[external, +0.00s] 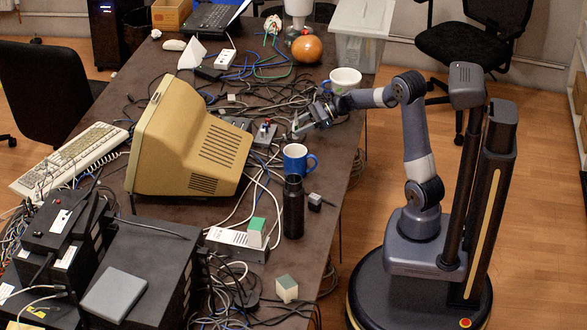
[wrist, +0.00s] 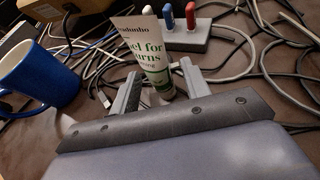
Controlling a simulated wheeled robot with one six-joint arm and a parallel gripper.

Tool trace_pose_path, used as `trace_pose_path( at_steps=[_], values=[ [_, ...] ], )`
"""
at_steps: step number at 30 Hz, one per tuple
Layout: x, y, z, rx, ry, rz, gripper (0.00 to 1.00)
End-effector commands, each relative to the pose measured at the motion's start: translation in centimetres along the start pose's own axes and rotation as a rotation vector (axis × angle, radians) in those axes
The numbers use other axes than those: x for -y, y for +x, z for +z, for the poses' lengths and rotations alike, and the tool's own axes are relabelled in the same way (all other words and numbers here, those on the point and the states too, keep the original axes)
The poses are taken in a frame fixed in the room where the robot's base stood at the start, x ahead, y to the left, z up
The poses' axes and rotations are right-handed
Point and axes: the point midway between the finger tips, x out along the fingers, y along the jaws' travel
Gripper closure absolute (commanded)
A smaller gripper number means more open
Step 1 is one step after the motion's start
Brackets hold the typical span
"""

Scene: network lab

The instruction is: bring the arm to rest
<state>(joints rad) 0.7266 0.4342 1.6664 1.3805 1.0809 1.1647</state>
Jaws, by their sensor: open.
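My arm (external: 418,140) reaches left from its base over the right side of the dark table (external: 322,195). My gripper (external: 305,124) is low over the table, between the blue mug and the white bowl. In the wrist view my gripper (wrist: 158,86) has its two grey fingers apart. A white and green tube (wrist: 156,65) labelled as gel for burns stands between and just beyond the fingers. I cannot tell whether either finger touches it. Its base is partly hidden by my gripper.
The blue mug (external: 298,160) and a black bottle (external: 293,207) stand in front of my gripper. A white bowl (external: 345,80) is behind it. A grey box with coloured USB sticks (wrist: 182,36) and many cables lie close by. A beige monitor (external: 190,140) stands left.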

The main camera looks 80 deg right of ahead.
Motion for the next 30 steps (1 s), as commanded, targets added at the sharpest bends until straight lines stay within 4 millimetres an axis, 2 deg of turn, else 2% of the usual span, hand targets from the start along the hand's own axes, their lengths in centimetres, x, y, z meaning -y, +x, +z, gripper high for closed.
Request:
trace_pose_path(
  at_steps=[1, 30],
  values=[
    [0.0, -0.7, 1.6, 0.001, -0.003, -0.001, 0.55],
    [-0.1, -8.0, 19.1, 0.001, -0.005, -0.001, 0.55]
  ],
)
